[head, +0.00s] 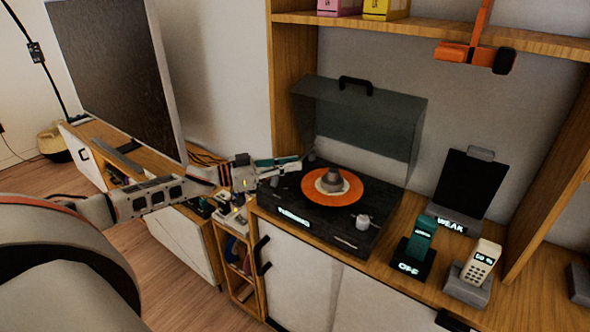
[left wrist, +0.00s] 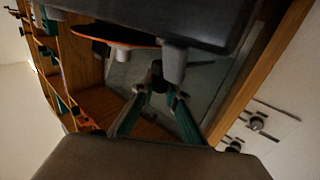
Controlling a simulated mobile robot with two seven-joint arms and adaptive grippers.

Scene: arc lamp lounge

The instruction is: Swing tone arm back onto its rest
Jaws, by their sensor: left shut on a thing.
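The turntable (head: 325,232) is a dark box on the wooden cabinet, with an orange record (head: 350,190) and a raised clear lid (head: 365,120). My left gripper (head: 298,165) reaches in from the left to the turntable's back left corner, left of the record. In the left wrist view, its green fingers (left wrist: 158,92) close around a small dark piece (left wrist: 157,70), which looks like part of the tone arm. A grey cylinder (left wrist: 174,62) stands beside that piece. The tone arm's full length and its rest cannot be made out. My right gripper is out of view.
A green handset (head: 420,238) on a dark stand, a cream phone (head: 480,262) and a black panel stand (head: 468,185) are right of the turntable. An orange headphone hanger (head: 468,55) hangs above. A television (head: 115,65) stands left. The open lid bounds the turntable's back.

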